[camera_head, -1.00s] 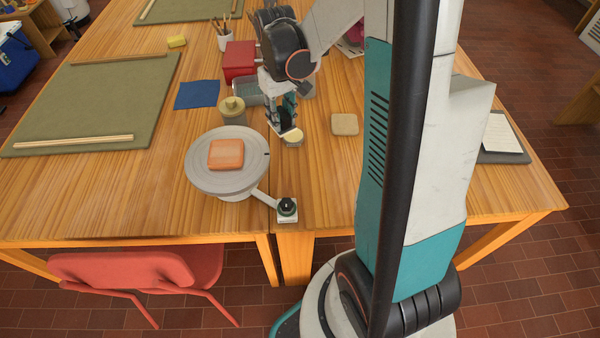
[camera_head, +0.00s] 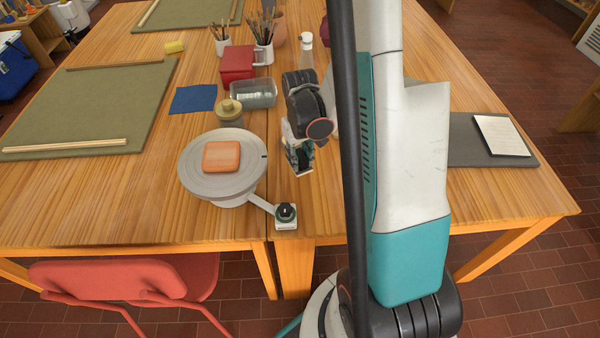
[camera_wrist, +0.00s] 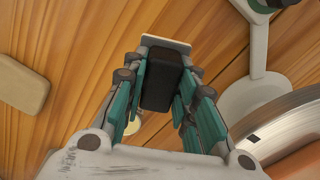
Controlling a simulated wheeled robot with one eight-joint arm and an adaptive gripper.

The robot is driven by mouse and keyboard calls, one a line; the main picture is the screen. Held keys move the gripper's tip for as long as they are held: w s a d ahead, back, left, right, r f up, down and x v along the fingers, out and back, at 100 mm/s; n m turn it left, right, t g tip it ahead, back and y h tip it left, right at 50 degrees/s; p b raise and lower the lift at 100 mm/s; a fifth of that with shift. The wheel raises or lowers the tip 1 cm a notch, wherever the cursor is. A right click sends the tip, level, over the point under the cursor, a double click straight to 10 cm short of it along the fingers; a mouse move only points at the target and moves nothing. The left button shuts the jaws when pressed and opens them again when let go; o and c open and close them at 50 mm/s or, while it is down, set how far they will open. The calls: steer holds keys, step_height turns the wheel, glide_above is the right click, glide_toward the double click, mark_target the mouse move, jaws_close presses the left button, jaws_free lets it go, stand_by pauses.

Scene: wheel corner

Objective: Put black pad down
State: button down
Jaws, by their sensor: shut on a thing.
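My gripper (camera_head: 300,167) is over the wooden table, just right of the potter's wheel (camera_head: 197,180) and beyond the small control box (camera_head: 286,215) on its arm. In the wrist view, the gripper's teal fingers are shut on a black pad (camera_wrist: 164,78), a dark block between the fingertips. A pale strip (camera_wrist: 165,43) shows at the pad's far end; I cannot tell what it belongs to. Wood shows around the pad. I cannot tell whether the pad touches the table. In the head view the pad is hard to tell from the dark gripper parts.
An orange block (camera_head: 221,156) sits on the wheel. A tan block (camera_wrist: 22,85) lies left in the wrist view. A seam crosses the table. A red chair (camera_head: 110,278) stands in front.

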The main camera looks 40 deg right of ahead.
mark_target(300, 155)
steer(key=shift+f+b, duration=0.9)
steer(key=shift+f, duration=1.75)
steer(key=shift+f, duration=0.1)
steer(key=shift+f, duration=0.1)
steer(key=c, duration=1.3)
jaws_free()
steer(key=shift+r, duration=0.2)
step_height(300, 155, up, 12)
steer(key=p, duration=0.5)
